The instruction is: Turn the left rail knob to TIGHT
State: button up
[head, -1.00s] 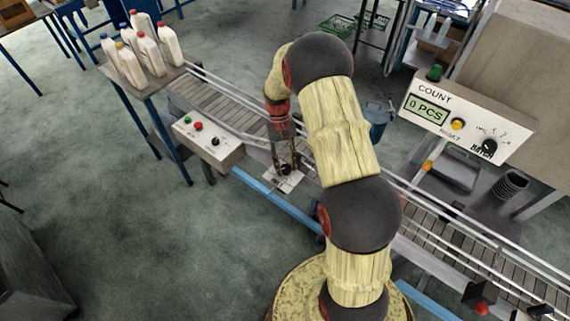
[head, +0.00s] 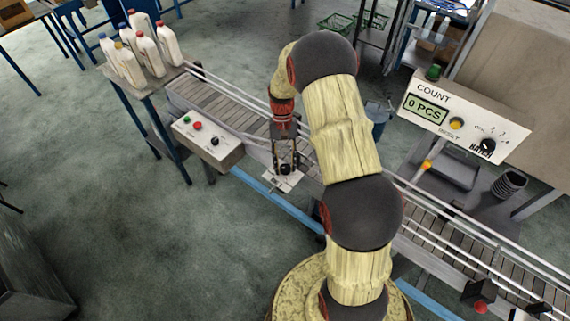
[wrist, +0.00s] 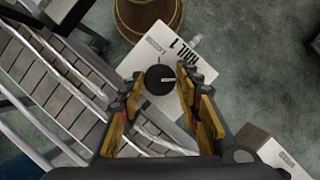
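The rail knob (wrist: 159,79) is a round black knob with a white pointer line, on a white plate (wrist: 172,48) marked "RAIL 1". In the wrist view the pointer line points right; small lettering near the plate's upper left is hard to read, and no TIGHT mark can be made out. My gripper (wrist: 163,88) is open, with one finger on each side of the knob and gaps showing between. In the head view the knob (head: 285,169) sits just below my gripper (head: 286,163), beside the conveyor. Whether the fingertips reach down to knob height is unclear.
The conveyor (head: 212,104) and its guide rails run alongside the plate. A control box (head: 208,140) with buttons stands to the left. White bottles (head: 147,54) stand on a table at the back left. A COUNT panel (head: 465,117) is at the right.

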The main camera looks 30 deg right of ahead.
jog(key=o, duration=0.3)
jog(key=v, duration=1.2)
jog(key=shift+s, duration=0.1)
dwell(0.3)
